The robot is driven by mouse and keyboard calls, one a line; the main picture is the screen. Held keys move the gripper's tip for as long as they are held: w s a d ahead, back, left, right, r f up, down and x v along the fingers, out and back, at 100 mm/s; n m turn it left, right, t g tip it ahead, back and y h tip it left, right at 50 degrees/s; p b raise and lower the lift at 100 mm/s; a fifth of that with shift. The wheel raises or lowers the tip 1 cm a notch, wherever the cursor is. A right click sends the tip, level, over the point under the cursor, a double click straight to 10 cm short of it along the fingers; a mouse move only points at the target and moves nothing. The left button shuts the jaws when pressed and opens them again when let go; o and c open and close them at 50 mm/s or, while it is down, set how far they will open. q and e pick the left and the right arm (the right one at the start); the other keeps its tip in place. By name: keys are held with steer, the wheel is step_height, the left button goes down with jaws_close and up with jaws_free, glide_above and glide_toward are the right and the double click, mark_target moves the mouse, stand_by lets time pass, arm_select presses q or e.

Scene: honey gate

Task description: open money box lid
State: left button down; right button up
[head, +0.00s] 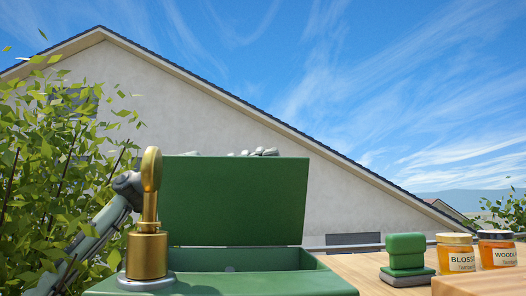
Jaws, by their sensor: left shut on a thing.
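The green money box (300,285) stands in the front of the head view, its lid (236,200) raised to about upright. Part of its open inside (275,262) shows below the lid. My left arm comes in from the left and passes behind a brass piece. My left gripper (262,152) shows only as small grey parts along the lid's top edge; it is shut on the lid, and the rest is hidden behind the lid. My right gripper is not in view.
The brass piece (148,255) with a ring-shaped top stands on a grey disc at the box's front left. Right of the box, a wooden table holds a green block-shaped object (405,258) and two honey jars (455,255) (497,250). A leafy bush (50,150) is at left.

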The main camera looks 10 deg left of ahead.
arm_select(q)
steer(key=shift+w+a+n+t, duration=0.25)
steer(key=shift+w+n+t, duration=0.05)
steer(key=shift+w+n, duration=0.55)
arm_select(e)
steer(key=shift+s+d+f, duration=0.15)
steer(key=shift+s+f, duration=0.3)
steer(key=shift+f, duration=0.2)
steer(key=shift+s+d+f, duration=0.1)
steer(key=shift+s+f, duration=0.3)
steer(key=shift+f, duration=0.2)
arm_select(q)
steer(key=c, duration=1.8)
jaws_free()
steer(key=shift+s, duration=0.1)
steer(key=a+f, duration=0.2)
steer(key=a, duration=0.9)
steer(key=shift+w+a+f, duration=0.2)
steer(key=shift+a+f, duration=0.1)
steer(key=shift+a, duration=0.05)
